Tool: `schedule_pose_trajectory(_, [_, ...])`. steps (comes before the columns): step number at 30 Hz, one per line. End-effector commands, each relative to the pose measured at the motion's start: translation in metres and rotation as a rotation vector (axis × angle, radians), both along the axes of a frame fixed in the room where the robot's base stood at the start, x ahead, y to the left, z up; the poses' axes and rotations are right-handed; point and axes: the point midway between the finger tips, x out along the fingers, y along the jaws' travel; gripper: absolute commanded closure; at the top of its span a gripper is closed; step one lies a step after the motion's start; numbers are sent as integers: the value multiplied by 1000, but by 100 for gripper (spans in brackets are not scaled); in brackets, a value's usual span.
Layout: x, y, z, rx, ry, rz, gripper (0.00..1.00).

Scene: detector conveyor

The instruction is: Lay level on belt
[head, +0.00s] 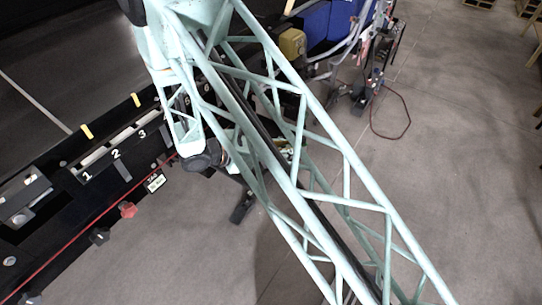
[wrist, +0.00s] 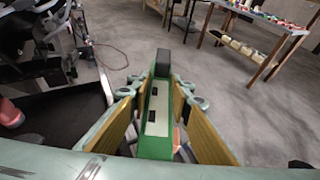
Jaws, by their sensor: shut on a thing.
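In the wrist view, my gripper (wrist: 157,92) has its two tan-padded fingers on either side of a long green item (wrist: 155,142) with a pale top strip, dark patches and a black end. The gripper is shut on it, and the item points away from the camera. Its underside is hidden. In the head view, a broad dark surface that looks like the belt (head: 65,50) lies at upper left, beyond a black side frame. My pale green lattice arm crosses the middle of that view. I cannot make out the held item there.
The black side frame (head: 90,215) carries numbered slots, a red cord and a red knob (head: 127,209). Machinery with a red cable (head: 407,120) stands at upper right on the grey floor. In the wrist view, a wooden table (wrist: 262,32) holds several small items.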

Motion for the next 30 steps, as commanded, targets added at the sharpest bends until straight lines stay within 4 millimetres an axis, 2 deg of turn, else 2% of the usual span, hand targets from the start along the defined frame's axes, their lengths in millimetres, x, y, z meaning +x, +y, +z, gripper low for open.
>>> schedule_pose_trajectory(17, [82,-103,33,1,-3,-159,95])
schedule_pose_trajectory(30, [135,-196,61,1,-2,-275,95])
